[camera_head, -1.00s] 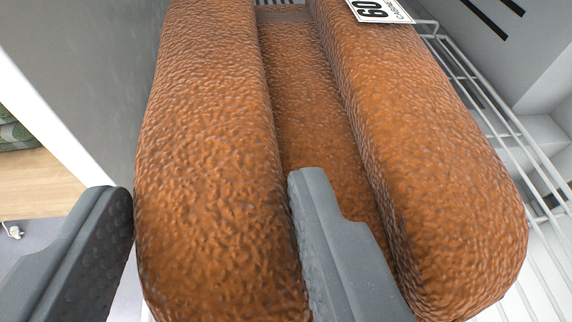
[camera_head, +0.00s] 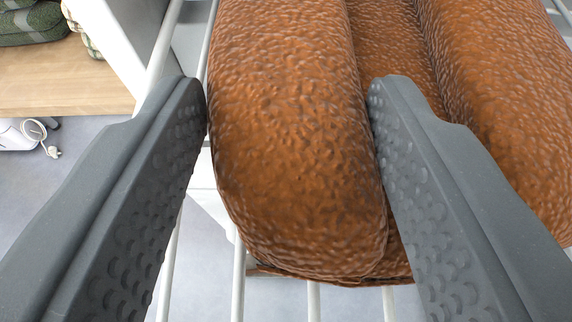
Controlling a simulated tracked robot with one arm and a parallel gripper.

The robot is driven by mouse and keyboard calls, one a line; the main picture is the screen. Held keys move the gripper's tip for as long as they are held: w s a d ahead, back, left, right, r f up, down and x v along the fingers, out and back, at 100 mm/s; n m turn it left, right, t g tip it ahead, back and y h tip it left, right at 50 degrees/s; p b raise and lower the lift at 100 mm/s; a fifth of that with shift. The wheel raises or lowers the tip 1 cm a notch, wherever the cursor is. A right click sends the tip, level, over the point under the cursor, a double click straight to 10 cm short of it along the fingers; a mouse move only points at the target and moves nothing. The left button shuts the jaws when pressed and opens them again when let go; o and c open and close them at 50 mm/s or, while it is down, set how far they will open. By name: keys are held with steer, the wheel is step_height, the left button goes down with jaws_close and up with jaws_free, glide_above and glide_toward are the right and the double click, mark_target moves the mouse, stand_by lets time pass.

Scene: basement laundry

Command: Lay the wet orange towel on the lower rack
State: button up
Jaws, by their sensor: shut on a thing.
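The orange towel (camera_head: 290,130) fills the upper middle and right of the view, with two thick rolls and a groove between them. Its near end is over the white wires of the rack (camera_head: 239,275) and looks to rest on them. My gripper (camera_head: 288,95) has one finger on the outer left side of the left roll and the other in the groove. It is shut on that roll near its front end. The far end of the towel is out of view.
A pale upright panel (camera_head: 130,40) stands close to the left. Beyond it are a wooden surface (camera_head: 60,85) with folded green checked cloth (camera_head: 30,25) and a white object with a cable (camera_head: 25,133). Grey floor shows below the wires.

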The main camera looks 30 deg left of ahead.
steer(key=o, duration=1.1)
steer(key=v, duration=1.2)
steer(key=shift+b, duration=0.35)
